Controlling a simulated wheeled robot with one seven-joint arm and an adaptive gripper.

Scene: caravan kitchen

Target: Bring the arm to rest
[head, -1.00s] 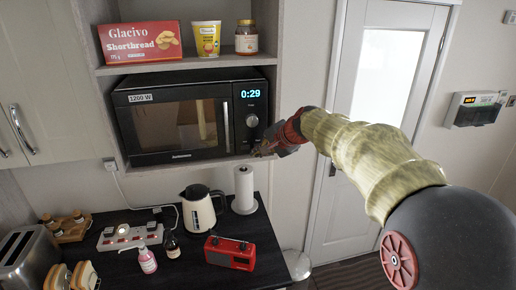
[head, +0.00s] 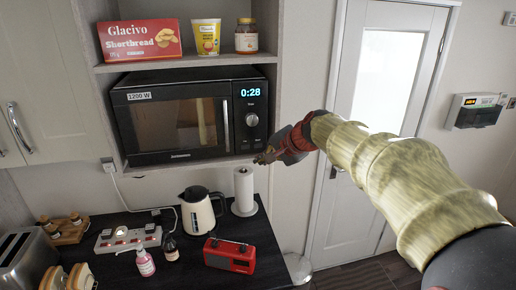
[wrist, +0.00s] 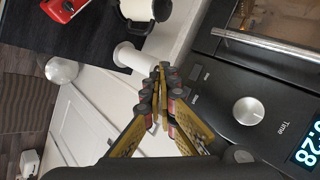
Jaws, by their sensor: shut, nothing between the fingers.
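My gripper (head: 264,158) is at the end of my arm, which reaches in from the right in the head view. It is just in front of the lower right corner of the microwave (head: 190,112), near its control panel. The wrist view shows my gripper (wrist: 163,70) with its fingertips together and nothing between them. The microwave's knob (wrist: 249,111) and handle (wrist: 268,45) are close on the right in that view. The microwave door is shut and its display reads 0:28. I cannot tell whether the fingers touch the microwave.
Below on the dark counter stand a kettle (head: 199,213), a paper towel roll (head: 244,190), a red radio (head: 229,255) and bottles. A shelf above the microwave holds a shortbread box (head: 140,40) and jars. A white door (head: 375,120) is behind my arm.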

